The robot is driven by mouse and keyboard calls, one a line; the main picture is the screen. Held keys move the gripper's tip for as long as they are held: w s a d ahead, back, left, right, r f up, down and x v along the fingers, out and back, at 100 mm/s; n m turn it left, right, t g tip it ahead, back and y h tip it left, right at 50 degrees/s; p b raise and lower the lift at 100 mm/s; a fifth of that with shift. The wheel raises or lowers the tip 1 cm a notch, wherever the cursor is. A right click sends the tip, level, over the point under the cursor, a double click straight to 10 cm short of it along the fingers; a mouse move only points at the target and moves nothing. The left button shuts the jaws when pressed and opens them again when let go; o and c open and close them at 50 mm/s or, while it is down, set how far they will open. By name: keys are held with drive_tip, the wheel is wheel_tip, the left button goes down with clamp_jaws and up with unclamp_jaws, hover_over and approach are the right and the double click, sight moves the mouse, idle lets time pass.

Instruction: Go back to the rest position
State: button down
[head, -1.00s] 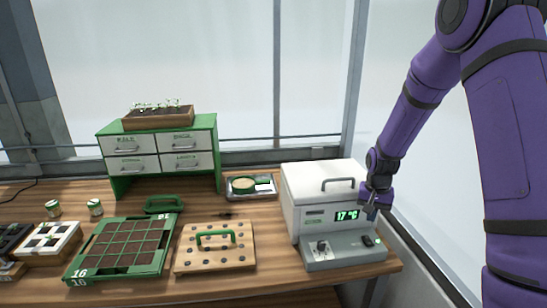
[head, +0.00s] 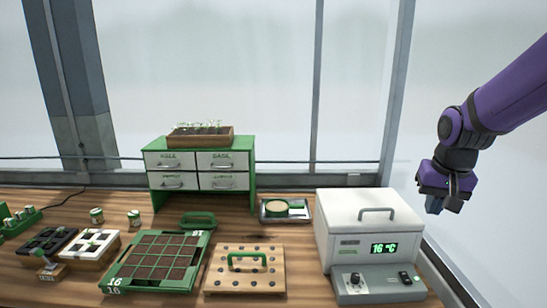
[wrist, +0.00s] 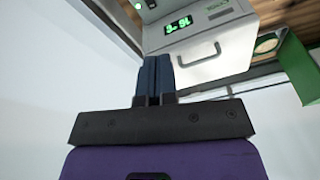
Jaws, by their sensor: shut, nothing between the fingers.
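My gripper (head: 447,205) hangs in the air to the right of the white lidded box, in front of the window and clear of the bench. In the wrist view my gripper (wrist: 154,62) shows two dark blue fingers pressed together with nothing between them.
On the bench (head: 300,290) stand a green tray of soil cells (head: 196,270), a wooden dibber board with a green handle (head: 216,272), a green drawer cabinet (head: 250,170) with a seedling box (head: 188,142) on top, and two small tins. The air around my arm is free.

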drive_tip(key=s+a+r+n+t, duration=0.1)
drive_tip(key=s+r, duration=0.3)
drive_tip(key=s, duration=0.6)
drive_tip(key=s+a+r+n+t, duration=0.1)
drive_tip(key=s+r, duration=0.4)
drive_tip(key=s, duration=0.5)
drive_tip(key=shift+a+r+n+t, duration=0.25)
drive_tip(key=shift+a+n+t, duration=0.15)
drive_tip(key=shift+a+n, duration=0.3)
drive_tip(key=w+d+f+n+g, duration=0.1)
drive_tip(key=w+f+n, duration=0.15)
drive_tip(key=w, duration=0.25)
drive_tip(key=w+d+f+n+g+h, duration=0.1)
drive_tip(key=w+f+n, duration=0.15)
drive_tip(key=w, duration=0.35)
drive_tip(key=w+d+f+n+g, duration=0.1)
drive_tip(key=w+f+n, duration=0.1)
drive_tip(key=w+n, duration=0.25)
drive_tip(key=w+d+f+n+g, duration=0.1)
drive_tip(key=w+d+f+n, duration=0.1)
drive_tip(key=w+f+n, duration=0.2)
drive_tip(key=w+d+f+n+g+y, duration=0.1)
drive_tip(key=w+d+f+n, duration=0.2)
drive_tip(key=w+f, duration=0.5)
drive_tip(key=shift+w+d+f+n, duration=0.2)
drive_tip(key=shift+f+n, duration=0.45)
drive_tip(key=shift+f, duration=1.7)
